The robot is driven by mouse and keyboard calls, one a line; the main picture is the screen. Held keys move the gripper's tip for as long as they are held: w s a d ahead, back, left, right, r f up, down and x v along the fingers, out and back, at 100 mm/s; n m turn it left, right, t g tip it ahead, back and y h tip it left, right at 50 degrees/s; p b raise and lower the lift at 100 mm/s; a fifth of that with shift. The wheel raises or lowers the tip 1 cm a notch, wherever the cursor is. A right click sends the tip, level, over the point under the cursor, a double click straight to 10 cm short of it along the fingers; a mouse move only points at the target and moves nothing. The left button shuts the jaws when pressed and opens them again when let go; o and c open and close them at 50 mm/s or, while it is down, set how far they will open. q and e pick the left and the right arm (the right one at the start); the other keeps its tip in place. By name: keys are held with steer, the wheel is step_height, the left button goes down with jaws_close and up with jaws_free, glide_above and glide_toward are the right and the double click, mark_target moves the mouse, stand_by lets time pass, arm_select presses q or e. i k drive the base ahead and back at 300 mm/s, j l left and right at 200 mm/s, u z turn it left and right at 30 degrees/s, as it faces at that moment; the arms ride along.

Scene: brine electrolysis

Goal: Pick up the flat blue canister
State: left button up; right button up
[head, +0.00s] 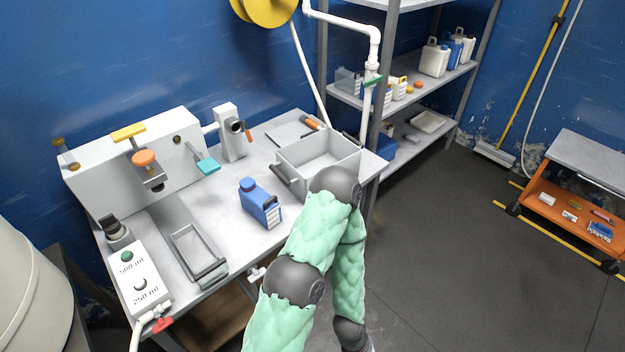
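A flat blue canister (257,204) with a blue cap and a white label on its front side stands upright on the grey workbench (232,225), near the middle. Nothing touches it. One of my green padded arms rises from the bottom of the view, bends above the bench's right front side and hangs down past the front edge. Its elbow and upper links are right of the canister and apart from it. The hand end runs off the bottom edge, so its gripper does not show. My other arm and gripper are out of view.
A grey open bin (318,160) stands right of the canister. A metal tray (190,250) and a white dosing box (140,283) are at the left. A white machine (140,165) stands behind. Shelves (420,95) hold other canisters. An orange cart (575,205) is far right; floor between is clear.

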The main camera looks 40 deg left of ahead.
mark_target(264, 208)
steer(key=i+u, duration=0.25)
steer(key=i, duration=0.2)
steer(key=i+u, duration=0.2)
steer(key=i, duration=0.25)
steer(key=i+l+u, duration=0.25)
steer(key=i, duration=0.15)
steer(key=i+l+u, duration=0.25)
steer(key=i, duration=0.2)
steer(key=j+u, duration=0.1)
steer(key=u, duration=2.05)
steer(key=l, duration=0.1)
